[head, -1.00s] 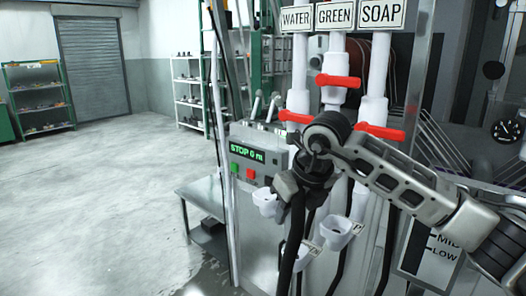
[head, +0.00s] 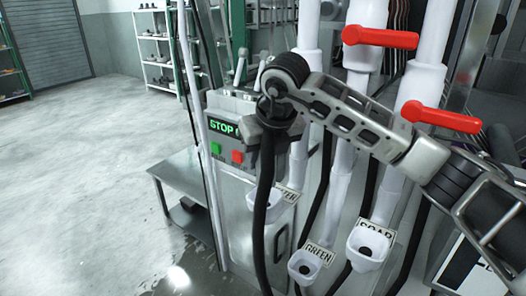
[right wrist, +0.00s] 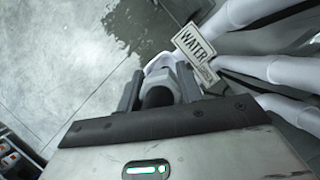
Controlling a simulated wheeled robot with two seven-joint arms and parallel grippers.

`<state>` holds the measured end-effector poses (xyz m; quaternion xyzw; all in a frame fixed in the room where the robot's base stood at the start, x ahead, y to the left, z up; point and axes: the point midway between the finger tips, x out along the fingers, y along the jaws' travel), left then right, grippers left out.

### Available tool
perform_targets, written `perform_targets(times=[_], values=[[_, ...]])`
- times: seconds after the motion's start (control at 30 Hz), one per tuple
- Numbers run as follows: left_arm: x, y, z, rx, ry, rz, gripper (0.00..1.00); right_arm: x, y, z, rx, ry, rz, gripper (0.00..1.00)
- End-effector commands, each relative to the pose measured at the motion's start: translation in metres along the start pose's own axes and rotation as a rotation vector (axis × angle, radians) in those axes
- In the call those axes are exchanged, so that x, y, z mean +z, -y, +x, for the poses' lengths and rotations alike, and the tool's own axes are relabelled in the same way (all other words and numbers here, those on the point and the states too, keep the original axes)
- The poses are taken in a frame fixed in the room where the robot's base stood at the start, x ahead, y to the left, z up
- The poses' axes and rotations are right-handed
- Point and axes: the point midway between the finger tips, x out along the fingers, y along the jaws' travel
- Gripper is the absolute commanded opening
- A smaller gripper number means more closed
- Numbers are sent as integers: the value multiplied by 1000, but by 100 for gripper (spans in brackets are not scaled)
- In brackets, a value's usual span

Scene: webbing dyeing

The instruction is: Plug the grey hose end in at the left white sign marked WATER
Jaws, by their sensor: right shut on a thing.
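My right gripper (head: 268,140) is shut on the hose end. A dark hose (head: 262,205) hangs from it in the head view. In the right wrist view the grey hose end (right wrist: 183,80) sits between the two dark fingers of the right gripper (right wrist: 158,86). The small white WATER sign (right wrist: 194,43) is just beyond it. In the head view that sign (head: 290,196) is partly hidden, beside a white cup-shaped socket (head: 280,207) crossed by the hose. The hose end appears close to this socket; I cannot tell whether they touch. My left gripper is not in view.
The GREEN socket (head: 306,266) and the SOAP socket (head: 368,247) stand to the right. White pipes with red valve handles (head: 380,37) rise behind my arm. A control box (head: 222,130) reading STOP is at the left, with a low metal table (head: 182,170) beyond. Open floor lies left.

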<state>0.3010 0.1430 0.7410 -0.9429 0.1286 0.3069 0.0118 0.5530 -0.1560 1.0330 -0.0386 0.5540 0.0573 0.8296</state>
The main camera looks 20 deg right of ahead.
Motion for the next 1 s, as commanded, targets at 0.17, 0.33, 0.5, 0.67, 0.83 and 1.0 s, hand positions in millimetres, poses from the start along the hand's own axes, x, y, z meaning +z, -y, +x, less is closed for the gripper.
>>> perform_targets(times=[0.17,0.33,0.5,0.67,0.83,1.0], values=[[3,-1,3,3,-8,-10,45,-5,0,13,0,1,0,7],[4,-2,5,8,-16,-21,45,-10,0,24,0,0,0,7],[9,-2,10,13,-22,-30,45,-15,0,36,0,1,0,7],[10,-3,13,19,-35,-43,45,-19,0,46,1,2,0,7],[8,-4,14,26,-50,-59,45,-22,0,54,1,2,0,7],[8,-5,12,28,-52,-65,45,-23,0,55,1,2,0,7]])
